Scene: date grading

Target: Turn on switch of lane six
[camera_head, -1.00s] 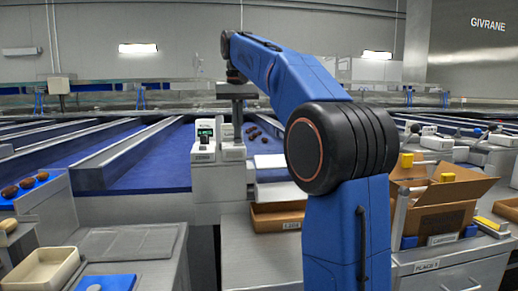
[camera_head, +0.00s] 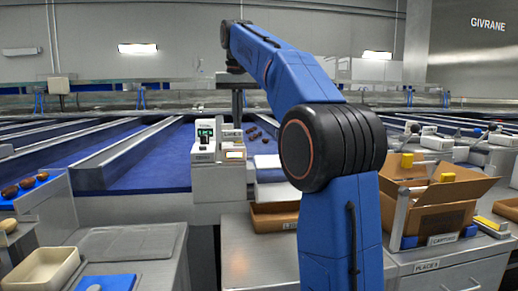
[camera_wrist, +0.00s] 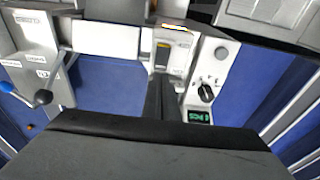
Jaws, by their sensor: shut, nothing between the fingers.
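A grey switch box (camera_head: 233,148) stands at the lane's near end, and its front shows an amber patch. In the wrist view, the switch (camera_wrist: 162,53) is a dark rocker with a yellow part in a grey housing. A bright yellow-white strip lies at the housing's edge. My gripper (camera_wrist: 162,95) is shut and empty, its dark fingers pointing at the housing just below the rocker. I cannot tell whether they touch it. In the head view, my gripper (camera_head: 237,108) hangs above the box. The lane number is too small to read.
Beside the switch stands a white control unit (camera_head: 204,140) with a green display; the wrist view shows its dark knob (camera_wrist: 206,92). A lever (camera_wrist: 41,97) stands at the left. Dates lie on the blue lane behind. An open carton (camera_head: 440,215) is at the right.

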